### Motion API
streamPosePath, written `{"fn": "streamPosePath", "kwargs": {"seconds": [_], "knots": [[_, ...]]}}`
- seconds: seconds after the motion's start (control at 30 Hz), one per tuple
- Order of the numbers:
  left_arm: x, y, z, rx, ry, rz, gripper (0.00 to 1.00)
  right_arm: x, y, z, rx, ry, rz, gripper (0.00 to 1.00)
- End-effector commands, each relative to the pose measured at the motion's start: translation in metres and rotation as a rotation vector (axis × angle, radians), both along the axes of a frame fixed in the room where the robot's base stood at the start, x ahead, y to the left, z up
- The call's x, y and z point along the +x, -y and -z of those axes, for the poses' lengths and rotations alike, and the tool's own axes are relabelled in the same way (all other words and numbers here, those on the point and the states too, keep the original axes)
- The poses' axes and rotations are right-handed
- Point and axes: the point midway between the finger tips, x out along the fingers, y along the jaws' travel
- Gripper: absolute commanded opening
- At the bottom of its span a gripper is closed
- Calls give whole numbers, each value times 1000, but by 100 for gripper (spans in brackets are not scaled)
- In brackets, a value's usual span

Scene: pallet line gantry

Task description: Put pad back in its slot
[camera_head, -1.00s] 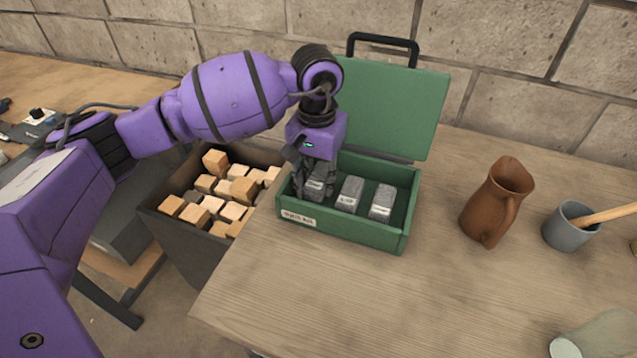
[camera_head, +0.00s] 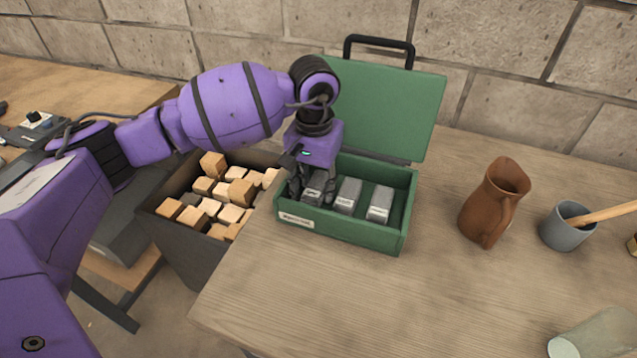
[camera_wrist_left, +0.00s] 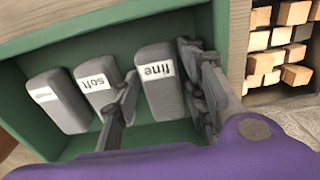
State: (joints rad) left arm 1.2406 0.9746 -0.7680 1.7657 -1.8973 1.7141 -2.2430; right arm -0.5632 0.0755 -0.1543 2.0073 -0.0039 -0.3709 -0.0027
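The green case (camera_head: 345,236) stands open on the table with three grey labelled pads standing in a row inside. The leftmost pad (camera_head: 314,190) is the one marked "fine" (camera_wrist_left: 158,85) in the left wrist view. Beside it stand the "soft" pad (camera_head: 347,195) and a third pad (camera_head: 380,204), whose label I cannot read. My left gripper (camera_head: 313,193) reaches down into the case's left end. Its fingers (camera_wrist_left: 160,92) stand open on either side of the "fine" pad, with a small gap on the "soft" side. My right gripper is not in view.
A dark bin (camera_head: 185,240) of wooden blocks stands left of the case, beside the table edge. A brown jug (camera_head: 487,210) and a grey cup (camera_head: 565,235) with a wooden handle stand to the right. The table front (camera_head: 400,310) is clear.

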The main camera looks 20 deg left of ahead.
Motion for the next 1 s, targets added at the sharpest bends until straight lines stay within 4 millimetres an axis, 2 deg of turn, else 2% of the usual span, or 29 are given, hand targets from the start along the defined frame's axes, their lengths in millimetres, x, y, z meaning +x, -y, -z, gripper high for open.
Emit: {"fn": "streamPosePath", "kwargs": {"seconds": [0.4, 0.5, 0.7, 1.0], "knots": [[2, 0, -85, 0, 7, 0, 40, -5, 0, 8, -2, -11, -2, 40], [2, 0, -100, 0, 5, 0, 40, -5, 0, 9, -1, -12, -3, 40], [1, 0, -116, 0, 3, 0, 40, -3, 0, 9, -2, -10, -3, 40], [1, 0, -118, 0, 2, 0, 40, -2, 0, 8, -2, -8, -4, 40]]}}
